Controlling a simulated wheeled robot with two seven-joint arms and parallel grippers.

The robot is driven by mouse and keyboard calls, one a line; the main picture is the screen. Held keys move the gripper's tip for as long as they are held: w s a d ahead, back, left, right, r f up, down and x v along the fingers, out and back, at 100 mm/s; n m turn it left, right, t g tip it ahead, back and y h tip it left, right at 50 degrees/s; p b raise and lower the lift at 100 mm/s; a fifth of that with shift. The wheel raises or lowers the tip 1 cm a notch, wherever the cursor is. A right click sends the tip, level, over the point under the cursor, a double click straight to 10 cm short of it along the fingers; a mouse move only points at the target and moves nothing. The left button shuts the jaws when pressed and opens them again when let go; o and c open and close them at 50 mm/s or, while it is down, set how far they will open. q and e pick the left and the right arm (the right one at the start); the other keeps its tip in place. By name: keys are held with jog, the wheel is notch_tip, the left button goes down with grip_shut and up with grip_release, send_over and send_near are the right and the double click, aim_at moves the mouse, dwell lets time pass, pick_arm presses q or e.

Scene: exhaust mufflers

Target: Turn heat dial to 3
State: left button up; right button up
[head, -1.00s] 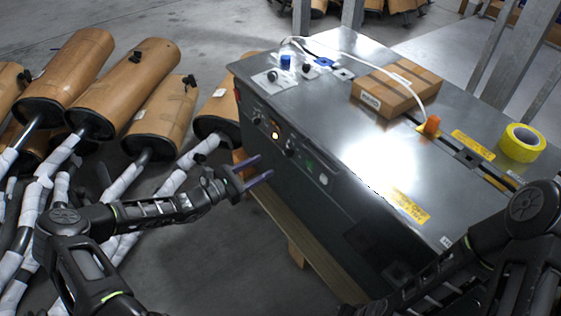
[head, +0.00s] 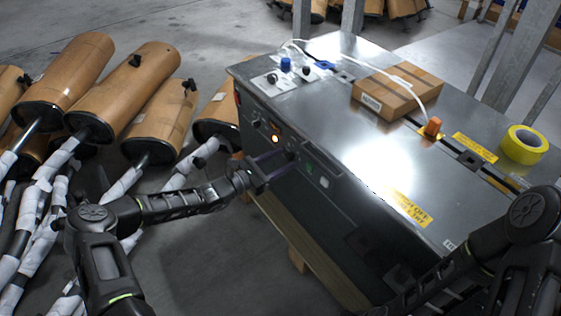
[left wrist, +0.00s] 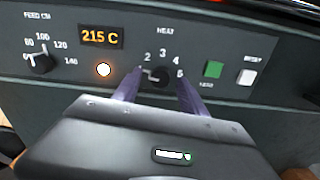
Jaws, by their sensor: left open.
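The heat dial (left wrist: 157,77) is a small black knob under the label HEAT on the dark front panel, in the left wrist view. Its scale shows 2, 3 and 4 over the top, with more at the right. A pale mark sits on the knob's left side, below the 2. My left gripper (left wrist: 160,85) is open, its purple fingers on either side of the dial; I cannot tell whether they touch it. In the head view my left gripper (head: 283,164) is at the machine's front face and largely covers the dial. My right gripper is out of view.
The panel also has a feed dial (left wrist: 41,64), a display reading 215 C (left wrist: 100,37), a lit round lamp (left wrist: 103,69), a green button (left wrist: 213,69) and a white button (left wrist: 246,77). A cardboard box (head: 398,92) and yellow tape (head: 523,144) lie on top. Wrapped mufflers (head: 120,95) lie at left.

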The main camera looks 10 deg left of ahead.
pick_arm(q)
jog(key=shift+c, duration=0.3)
grip_shut()
jog(key=shift+m, duration=0.4)
jog(key=shift+r+m+p, duration=0.1)
jog(key=shift+m+p, duration=0.8)
jog(key=shift+m, duration=0.3)
jog(key=m+p, duration=0.1)
jog(key=m, duration=0.3)
jog(key=shift+p, duration=0.4)
jog(key=m+p, duration=0.1)
jog(key=m, duration=0.4)
jog(key=shift+m+p, duration=0.45)
jog(key=shift+m, duration=1.75)
